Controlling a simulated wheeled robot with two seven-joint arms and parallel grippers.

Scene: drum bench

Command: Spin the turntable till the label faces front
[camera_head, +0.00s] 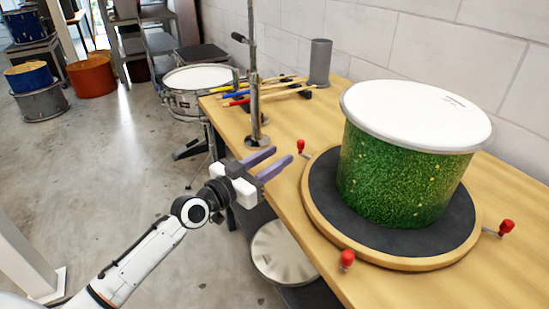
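The turntable (320,215) is a round board with a wooden rim and a dark top, set on the wooden bench. Red-tipped pegs stick out from its rim: one at the back left (301,147), one at the front (347,259) and one at the right (505,228). A green sparkly drum (395,180) with a white head stands upright on it. Small dark print shows on the head near its far right edge; I see no label on the visible side. My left gripper (283,161) is open and empty, left of the turntable and apart from the back left peg. My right gripper is not in view.
Drumsticks (268,92), a grey cylinder (319,64) and an upright metal stand (254,75) are at the bench's far end. A snare drum (198,90) stands beyond it. A round pale cymbal-like disc (280,254) lies below the bench edge. A block wall runs behind.

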